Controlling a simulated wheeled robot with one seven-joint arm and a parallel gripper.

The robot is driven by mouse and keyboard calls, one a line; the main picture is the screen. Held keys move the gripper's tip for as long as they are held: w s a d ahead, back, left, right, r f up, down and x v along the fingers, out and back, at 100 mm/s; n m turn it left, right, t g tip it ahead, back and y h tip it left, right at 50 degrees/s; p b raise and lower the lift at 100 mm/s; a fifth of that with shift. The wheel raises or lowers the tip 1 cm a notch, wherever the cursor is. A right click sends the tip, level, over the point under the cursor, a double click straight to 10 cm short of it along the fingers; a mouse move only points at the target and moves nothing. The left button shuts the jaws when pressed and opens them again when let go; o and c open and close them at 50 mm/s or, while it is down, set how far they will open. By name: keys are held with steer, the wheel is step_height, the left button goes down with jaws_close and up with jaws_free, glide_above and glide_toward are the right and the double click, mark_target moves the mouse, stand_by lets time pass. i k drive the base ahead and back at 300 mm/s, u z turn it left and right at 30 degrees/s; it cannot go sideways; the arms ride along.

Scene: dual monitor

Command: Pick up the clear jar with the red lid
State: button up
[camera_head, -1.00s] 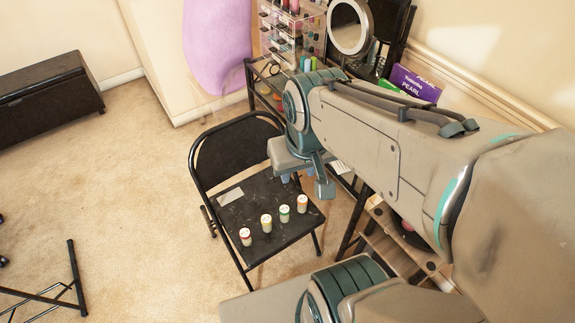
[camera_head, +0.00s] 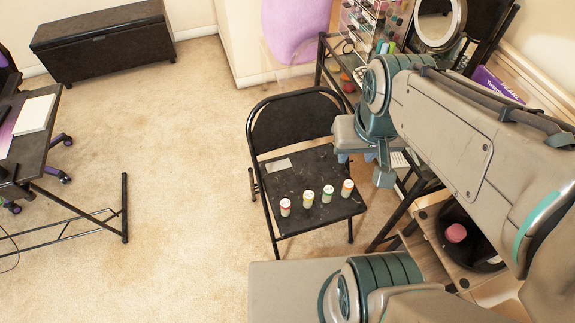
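Several small jars stand upright in a row on the black folding chair's seat (camera_head: 300,176). The leftmost jar (camera_head: 285,207) shows red around its pale top; the others show yellow, green and orange. At this size I cannot tell whether it is clear. My gripper (camera_head: 357,158) hangs at the end of my arm, over the chair's right back side, behind and right of the jars and apart from them. Its fingertips are small and mostly hidden under the hand, so its opening is unclear. I see nothing held.
The chair's backrest (camera_head: 294,122) rises behind the seat. A wooden unit at right holds a dark bowl with a pink-topped item (camera_head: 456,233). A cluttered stand with a round mirror (camera_head: 437,22) is behind. A desk (camera_head: 28,150) is left; carpet between is clear.

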mark_target(285, 204)
steer(key=z, duration=2.7)
steer(key=k, duration=1.25)
steer(key=u, duration=1.45)
steer(key=i, duration=0.5)
